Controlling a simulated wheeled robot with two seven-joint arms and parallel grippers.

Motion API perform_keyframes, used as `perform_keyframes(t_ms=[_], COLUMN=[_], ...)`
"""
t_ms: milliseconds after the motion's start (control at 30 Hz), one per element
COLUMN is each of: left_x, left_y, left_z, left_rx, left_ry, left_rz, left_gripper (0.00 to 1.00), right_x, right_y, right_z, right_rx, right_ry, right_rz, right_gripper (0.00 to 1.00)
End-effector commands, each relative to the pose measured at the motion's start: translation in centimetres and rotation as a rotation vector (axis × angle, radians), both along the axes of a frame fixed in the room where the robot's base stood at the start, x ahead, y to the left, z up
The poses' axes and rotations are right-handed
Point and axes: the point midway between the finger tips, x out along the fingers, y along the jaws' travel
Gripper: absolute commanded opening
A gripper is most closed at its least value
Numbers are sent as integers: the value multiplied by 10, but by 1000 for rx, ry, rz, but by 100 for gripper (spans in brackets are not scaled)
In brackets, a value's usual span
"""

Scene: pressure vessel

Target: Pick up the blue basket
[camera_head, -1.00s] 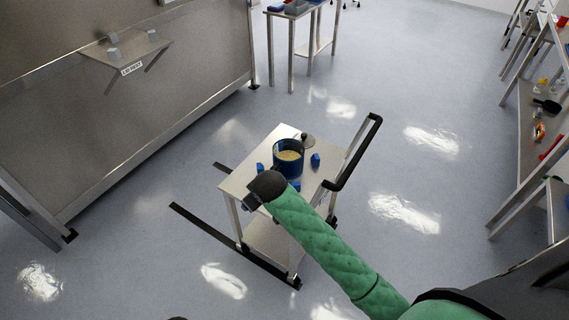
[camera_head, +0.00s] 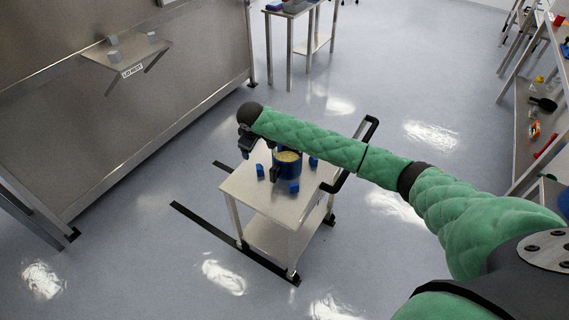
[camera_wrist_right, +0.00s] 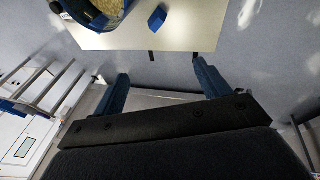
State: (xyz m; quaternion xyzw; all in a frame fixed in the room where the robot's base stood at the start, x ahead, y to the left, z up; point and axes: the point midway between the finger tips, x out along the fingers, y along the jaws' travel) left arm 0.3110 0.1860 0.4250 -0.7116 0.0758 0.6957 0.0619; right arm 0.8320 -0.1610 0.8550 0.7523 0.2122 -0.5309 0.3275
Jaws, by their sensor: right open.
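The blue basket (camera_head: 288,171) is round and holds pale, grainy contents. It stands upright on top of a small steel cart (camera_head: 262,196), partly hidden behind my green right forearm in the head view. In the right wrist view the basket (camera_wrist_right: 108,15) is cut off at the upper left edge, with the pale contents in it. My right gripper (camera_wrist_right: 163,82) is open and empty, its two blue-grey fingers apart. In the head view the right gripper (camera_head: 260,160) hangs to the left of the basket, apart from it. My left gripper is not in view.
Small blue blocks (camera_head: 294,187) stand around the basket; one block (camera_wrist_right: 157,17) shows in the wrist view. The cart has a black handle (camera_head: 372,130) at its right. A large steel vessel wall with a shelf (camera_head: 125,58) stands left, shelving right.

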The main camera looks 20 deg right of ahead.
Motion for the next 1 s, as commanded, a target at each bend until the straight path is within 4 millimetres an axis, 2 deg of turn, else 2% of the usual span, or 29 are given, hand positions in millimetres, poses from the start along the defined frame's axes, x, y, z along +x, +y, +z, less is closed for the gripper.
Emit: perform_keyframes(t_ms=[33,100,200,267,333,567,1000], left_x=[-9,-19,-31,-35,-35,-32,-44], left_y=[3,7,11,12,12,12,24], left_z=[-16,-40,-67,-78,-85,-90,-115], left_rx=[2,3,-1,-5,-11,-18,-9], left_ry=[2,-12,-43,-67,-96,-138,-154], left_rz=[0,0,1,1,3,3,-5], left_gripper=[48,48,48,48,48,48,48], right_x=[6,6,-2,-8,-13,-18,-17], right_y=[-20,-44,-66,-74,-76,-75,-75], right_z=[-10,-32,-61,-76,-85,-94,-124], right_rx=[-18,-22,-7,9,28,53,52], right_ry=[47,132,237,288,325,354,353], right_rz=[-19,-46,-87,-108,-122,-134,-134], right_gripper=[75,75,75,75,75,75,75])
